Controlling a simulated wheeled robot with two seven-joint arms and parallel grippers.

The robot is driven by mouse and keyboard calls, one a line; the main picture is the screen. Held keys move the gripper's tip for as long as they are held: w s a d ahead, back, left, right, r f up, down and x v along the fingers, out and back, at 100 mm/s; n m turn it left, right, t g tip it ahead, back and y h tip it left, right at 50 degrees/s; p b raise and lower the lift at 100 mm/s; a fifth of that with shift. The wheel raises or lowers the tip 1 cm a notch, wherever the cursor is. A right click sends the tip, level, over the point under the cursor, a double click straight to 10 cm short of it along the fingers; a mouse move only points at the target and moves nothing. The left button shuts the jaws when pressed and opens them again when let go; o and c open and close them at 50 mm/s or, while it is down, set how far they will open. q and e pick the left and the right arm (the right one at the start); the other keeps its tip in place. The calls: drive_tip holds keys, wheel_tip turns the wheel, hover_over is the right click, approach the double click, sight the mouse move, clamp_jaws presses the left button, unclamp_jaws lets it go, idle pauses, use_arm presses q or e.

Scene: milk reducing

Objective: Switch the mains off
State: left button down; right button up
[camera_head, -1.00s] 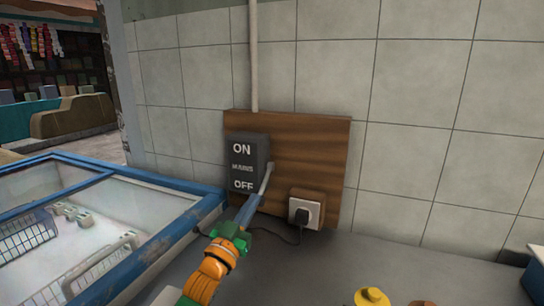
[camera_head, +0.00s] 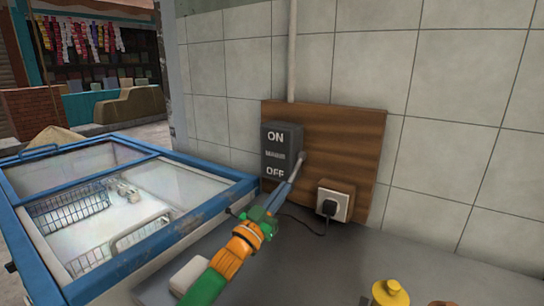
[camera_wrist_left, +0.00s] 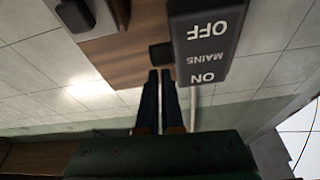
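The mains switch (camera_head: 282,140) is a dark grey box marked ON at the top, MAINS in the middle and OFF at the bottom, on a wooden board. A grey lever (camera_head: 299,166) is at its right side; its exact position is hard to tell. My left gripper (camera_head: 287,186) reaches up from below, its fingertips at the lever in this view. In the left wrist view the box (camera_wrist_left: 206,45) appears upside down. There the fingers (camera_wrist_left: 160,76) are nearly together, just short of a dark block beside the box; contact is unclear. My right gripper is out of view.
A socket with a black plug (camera_head: 333,205) is right of the switch, its cable trailing onto the grey counter (camera_head: 300,262). A blue-framed glass-topped freezer (camera_head: 190,222) stands left. A yellow object (camera_head: 390,293) is at the front right. Tiled wall stands behind.

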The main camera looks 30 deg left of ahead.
use_arm(q)
drive_tip(key=shift+f, duration=0.5)
drive_tip(key=s+a+b, duration=0.1)
drive_tip(key=s, duration=1.5)
drive_tip(key=shift+s+f, duration=0.3)
drive_tip(key=shift+f, duration=0.05)
drive_tip(key=shift+a, duration=0.1)
